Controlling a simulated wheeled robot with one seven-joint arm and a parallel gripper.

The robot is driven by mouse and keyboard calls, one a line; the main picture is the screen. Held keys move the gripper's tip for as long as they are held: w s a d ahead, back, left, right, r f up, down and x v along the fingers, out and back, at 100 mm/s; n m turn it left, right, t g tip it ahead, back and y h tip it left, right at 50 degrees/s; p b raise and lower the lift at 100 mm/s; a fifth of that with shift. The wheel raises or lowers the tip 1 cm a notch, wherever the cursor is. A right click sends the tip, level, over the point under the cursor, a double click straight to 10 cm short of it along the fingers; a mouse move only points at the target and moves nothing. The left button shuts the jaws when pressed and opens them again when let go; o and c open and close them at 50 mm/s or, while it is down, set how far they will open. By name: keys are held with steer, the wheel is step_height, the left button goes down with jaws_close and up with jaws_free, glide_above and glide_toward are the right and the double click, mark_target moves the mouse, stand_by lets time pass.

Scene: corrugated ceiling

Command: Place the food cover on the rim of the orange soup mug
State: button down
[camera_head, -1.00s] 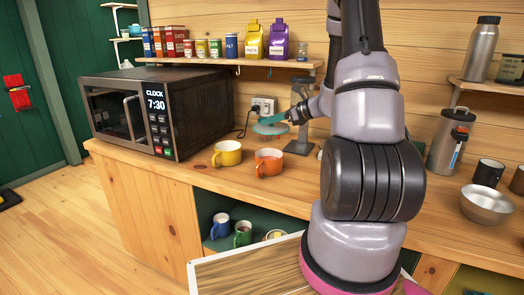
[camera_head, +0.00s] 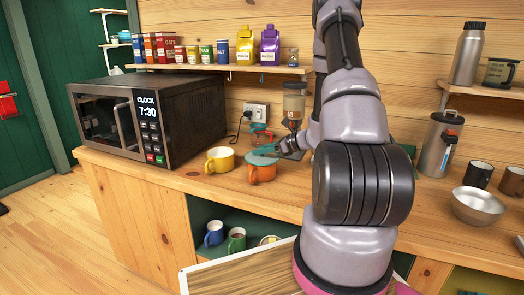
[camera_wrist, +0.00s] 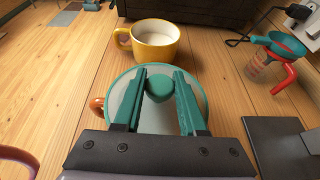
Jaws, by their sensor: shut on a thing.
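The food cover (camera_wrist: 156,120) is a translucent disc with a teal rim and a teal knob. In the wrist view my gripper (camera_wrist: 160,76) has its teal fingers on either side of the knob and is shut on it. The orange soup mug (camera_head: 262,174) stands upright on the counter. In the head view the cover (camera_head: 264,160) is level at the mug's rim; whether it touches cannot be told. In the wrist view the cover hides the mug except for its orange handle (camera_wrist: 97,105) at the left.
A yellow mug (camera_head: 220,160) stands close to the left of the orange one. A clear cup with a red handle (camera_wrist: 272,60) and a dark flat base (camera_wrist: 280,145) are at the right in the wrist view. The microwave (camera_head: 155,115) stands further left.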

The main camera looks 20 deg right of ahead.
steer(key=shift+f, duration=0.35)
steer(key=shift+c, duration=2.3)
jaws_free()
steer(key=shift+r, duration=0.1)
